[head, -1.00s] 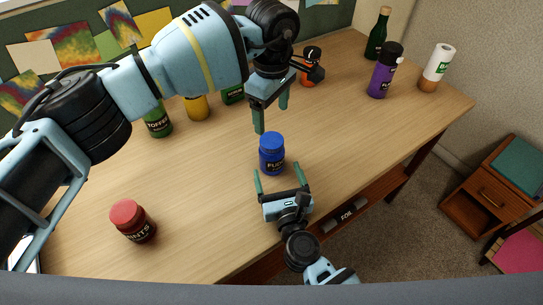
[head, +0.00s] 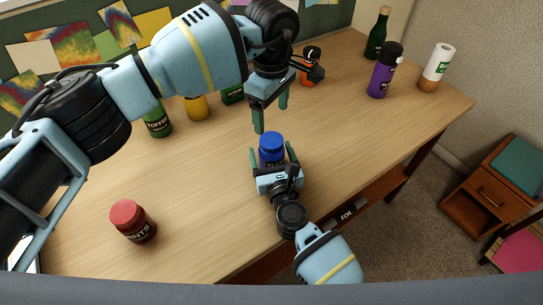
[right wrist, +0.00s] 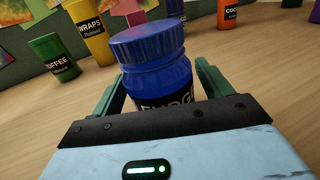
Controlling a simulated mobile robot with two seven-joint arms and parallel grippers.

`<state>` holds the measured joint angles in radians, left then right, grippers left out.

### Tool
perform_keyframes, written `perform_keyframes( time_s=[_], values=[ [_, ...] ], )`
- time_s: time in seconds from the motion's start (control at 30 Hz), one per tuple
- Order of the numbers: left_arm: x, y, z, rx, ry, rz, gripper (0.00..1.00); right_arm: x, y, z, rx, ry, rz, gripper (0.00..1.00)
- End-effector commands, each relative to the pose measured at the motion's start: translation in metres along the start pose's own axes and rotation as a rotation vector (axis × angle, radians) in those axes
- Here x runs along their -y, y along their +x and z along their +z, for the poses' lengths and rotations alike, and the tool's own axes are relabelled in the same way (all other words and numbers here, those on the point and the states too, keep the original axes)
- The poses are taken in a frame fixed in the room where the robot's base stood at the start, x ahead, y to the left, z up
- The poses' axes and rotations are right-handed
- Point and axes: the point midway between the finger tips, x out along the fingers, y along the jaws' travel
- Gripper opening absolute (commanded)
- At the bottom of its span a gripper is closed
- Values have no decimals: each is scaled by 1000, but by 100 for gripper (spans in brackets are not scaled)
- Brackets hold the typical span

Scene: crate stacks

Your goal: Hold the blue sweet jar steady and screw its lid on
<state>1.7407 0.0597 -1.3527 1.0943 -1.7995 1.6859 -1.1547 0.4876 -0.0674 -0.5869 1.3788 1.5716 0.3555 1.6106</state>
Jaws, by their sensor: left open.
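The blue sweet jar (head: 271,158) stands upright on the table, with its blue lid (head: 271,140) on top. In the right wrist view the jar (right wrist: 160,84) and its ribbed lid (right wrist: 147,42) fill the middle, and the label is partly cut off by my gripper. My right gripper (head: 272,156) is open, with one finger on each side of the jar body and small gaps showing in the wrist view. My left gripper (head: 271,117) is open and empty, pointing down above and just behind the lid in the picture.
A red jar (head: 133,222) stands at the front left. Green (head: 158,122), yellow (head: 197,108) and orange (head: 310,68) containers stand along the back. A purple bottle (head: 382,76), a dark green bottle (head: 378,35) and a white-topped container (head: 436,68) stand far right. The table around the jar is clear.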

Motion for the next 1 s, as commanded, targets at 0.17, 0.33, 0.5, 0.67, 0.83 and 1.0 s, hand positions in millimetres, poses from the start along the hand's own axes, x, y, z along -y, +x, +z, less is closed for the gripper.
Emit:
perform_keyframes(
  time_s=[0.17, 0.33, 0.5, 0.67, 0.83, 1.0],
  values=[
    [0, 0, 0, 0, 0, 0, 75, 0, 0, 0, 0, 0, 0, 54],
    [0, 0, 0, 0, 0, 0, 75, 0, 0, 0, 0, 0, 0, 32],
    [0, 0, 0, 0, -1, 0, 75, 0, 0, 0, 0, 0, 0, 9],
    [0, 0, 0, 0, -55, 0, 75, 0, 0, 0, 0, 0, 0, 0],
    [0, 0, 0, 0, -253, 0, 75, 0, 0, 0, 0, 0, 0, 0],
    [0, 0, 0, 0, -526, 0, 75, 0, 0, 0, 0, 0, 0, 0]
  ],
)
